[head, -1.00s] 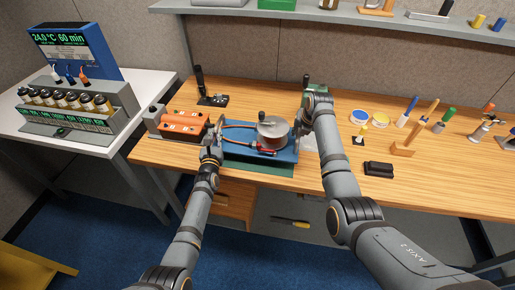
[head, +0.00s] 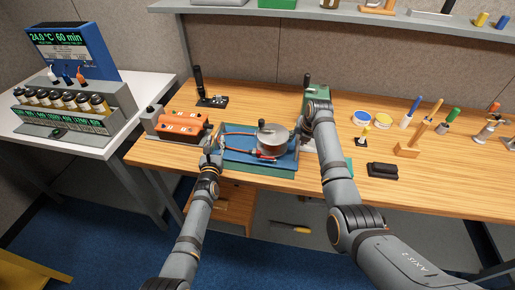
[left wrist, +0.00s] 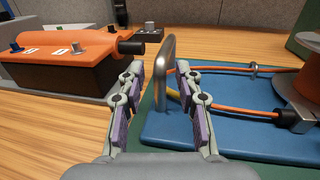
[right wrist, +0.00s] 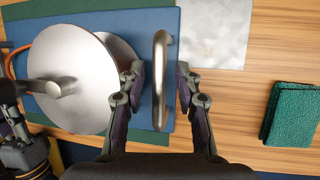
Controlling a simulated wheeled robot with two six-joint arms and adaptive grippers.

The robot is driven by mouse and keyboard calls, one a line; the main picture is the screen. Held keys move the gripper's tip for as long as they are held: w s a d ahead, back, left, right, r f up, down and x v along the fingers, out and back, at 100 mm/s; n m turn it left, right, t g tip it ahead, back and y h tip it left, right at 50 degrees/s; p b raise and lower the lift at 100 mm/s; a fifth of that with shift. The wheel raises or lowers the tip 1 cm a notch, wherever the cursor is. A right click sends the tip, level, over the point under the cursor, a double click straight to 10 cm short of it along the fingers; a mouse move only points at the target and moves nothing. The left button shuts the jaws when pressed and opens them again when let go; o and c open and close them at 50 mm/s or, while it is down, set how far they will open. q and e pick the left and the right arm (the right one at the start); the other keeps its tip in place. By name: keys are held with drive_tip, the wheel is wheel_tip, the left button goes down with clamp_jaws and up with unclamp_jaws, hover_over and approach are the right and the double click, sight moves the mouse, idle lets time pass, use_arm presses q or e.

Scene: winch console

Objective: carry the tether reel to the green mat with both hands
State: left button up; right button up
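The tether reel (head: 272,138) is a metal drum on a blue base with an upright metal handle at each end. Its blue base (head: 240,155) appears to rest on the green mat (head: 260,171), whose edges show around it; the base hides the mat's middle. My left gripper (left wrist: 158,72) is open, with the left handle (left wrist: 164,55) standing between its fingers and gaps showing. My right gripper (right wrist: 160,82) is open around the right handle (right wrist: 160,60), also with gaps. The blue base also shows in the left wrist view (left wrist: 235,135).
An orange-topped box (head: 183,124) stands close left of the reel. A green box (head: 315,98) stands behind my right gripper. A green cloth-like block (right wrist: 288,113) and a pale square sheet (right wrist: 214,35) lie right of the reel. A black block (head: 382,170) lies further right.

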use_arm(q)
drive_tip(key=s, duration=0.7)
drive_tip(key=shift+s, duration=0.35)
use_arm(e)
drive_tip(key=v, duration=1.2)
